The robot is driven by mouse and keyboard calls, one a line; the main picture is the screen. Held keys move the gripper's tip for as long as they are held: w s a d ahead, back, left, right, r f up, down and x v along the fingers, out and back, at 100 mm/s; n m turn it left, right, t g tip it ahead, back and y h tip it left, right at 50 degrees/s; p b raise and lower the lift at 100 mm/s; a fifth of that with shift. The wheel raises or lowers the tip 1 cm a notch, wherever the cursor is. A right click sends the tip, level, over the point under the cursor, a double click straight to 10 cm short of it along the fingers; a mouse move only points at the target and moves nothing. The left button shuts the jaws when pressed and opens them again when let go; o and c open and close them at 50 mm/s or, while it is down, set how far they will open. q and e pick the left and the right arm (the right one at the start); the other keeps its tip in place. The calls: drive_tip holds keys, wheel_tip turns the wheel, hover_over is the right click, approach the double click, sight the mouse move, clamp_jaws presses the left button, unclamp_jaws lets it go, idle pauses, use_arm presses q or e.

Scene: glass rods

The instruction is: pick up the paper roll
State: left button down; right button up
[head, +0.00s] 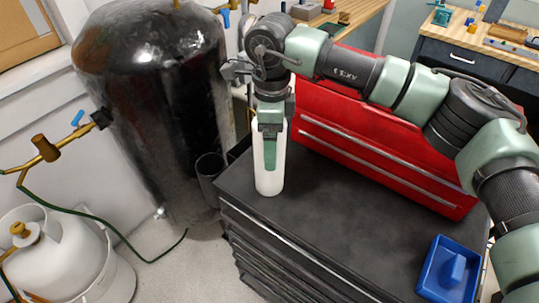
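The paper roll (270,182) is a white upright cylinder standing at the left end of the dark cabinet top (330,225). My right arm comes in from the right and arches over the cabinet. My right gripper (270,160) points down at the roll, with one green finger in front of its near side. The other finger is hidden behind the roll, so I cannot tell whether the gripper is closed on it. My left gripper is not in view.
A red tool chest (375,150) stands behind the roll on the cabinet. A blue tray (450,270) lies at the front right. A large black tank (150,110) and a dark open cylinder (209,170) are left of the cabinet. The middle of the cabinet top is clear.

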drive_tip(key=c, duration=2)
clamp_jaws()
drive_tip(key=shift+r, duration=0.15)
